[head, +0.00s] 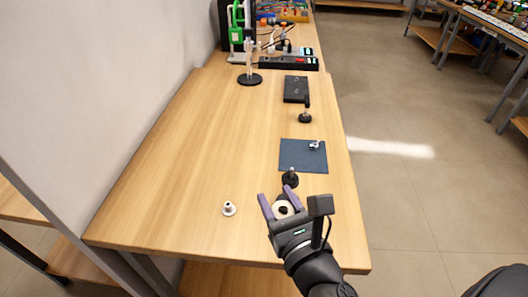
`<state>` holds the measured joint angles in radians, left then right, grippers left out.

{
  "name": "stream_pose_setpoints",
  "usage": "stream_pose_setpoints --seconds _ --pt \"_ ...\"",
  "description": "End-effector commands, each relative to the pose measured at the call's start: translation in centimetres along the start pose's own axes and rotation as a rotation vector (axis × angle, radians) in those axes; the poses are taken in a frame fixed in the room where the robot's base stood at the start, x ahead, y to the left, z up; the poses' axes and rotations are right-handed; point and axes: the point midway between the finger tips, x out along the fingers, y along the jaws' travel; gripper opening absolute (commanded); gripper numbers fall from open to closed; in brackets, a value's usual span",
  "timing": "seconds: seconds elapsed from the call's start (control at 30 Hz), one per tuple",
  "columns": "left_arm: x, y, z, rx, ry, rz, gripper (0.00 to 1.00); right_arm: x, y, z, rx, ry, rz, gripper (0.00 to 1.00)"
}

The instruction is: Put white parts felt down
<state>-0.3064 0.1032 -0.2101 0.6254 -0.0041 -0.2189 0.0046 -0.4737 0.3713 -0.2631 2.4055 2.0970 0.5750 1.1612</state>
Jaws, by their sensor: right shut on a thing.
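My right gripper (281,206) is over the near part of the table. A second white part (229,209) stands on the bare wood to the left, with a wide base and a narrower top. A third small white part (314,146) lies on the dark blue mesh pad (291,161), near its upper right; its pose is too small to tell. My left gripper is not in view.
A black post on a round base (290,179) stands just beyond the gripper, below the pad. Another (305,117) stands farther back, near a black box (295,89) and a clear stand (249,78). The left of the wooden table (185,150) is clear.

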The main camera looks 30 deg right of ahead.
Motion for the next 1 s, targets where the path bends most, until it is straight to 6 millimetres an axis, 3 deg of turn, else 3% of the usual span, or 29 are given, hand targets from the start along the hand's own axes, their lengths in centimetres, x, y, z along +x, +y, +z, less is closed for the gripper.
stream_pose_setpoints --seconds 0.1,0.2,0.43,0.7,0.87,1.0 --pt "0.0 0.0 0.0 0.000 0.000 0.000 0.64 -2.4 -3.3 -1.5 -0.003 0.013 -0.074 0.00" --pt "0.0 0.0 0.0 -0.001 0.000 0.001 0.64 -4.3 -5.1 -2.6 -0.004 0.011 -0.090 0.00" --pt "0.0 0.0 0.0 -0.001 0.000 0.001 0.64 -6.0 -6.3 -3.6 -0.005 0.006 -0.079 0.00" --pt "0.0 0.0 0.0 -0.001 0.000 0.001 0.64 -6.2 -6.5 -3.7 0.000 0.001 -0.079 0.00" --pt "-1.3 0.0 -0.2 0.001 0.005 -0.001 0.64 -4.5 -6.7 -3.2 -0.001 -0.005 -0.083 0.00" --pt "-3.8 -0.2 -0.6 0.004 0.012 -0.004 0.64 0.4 -7.0 -2.6 0.005 -0.008 -0.083 0.00"
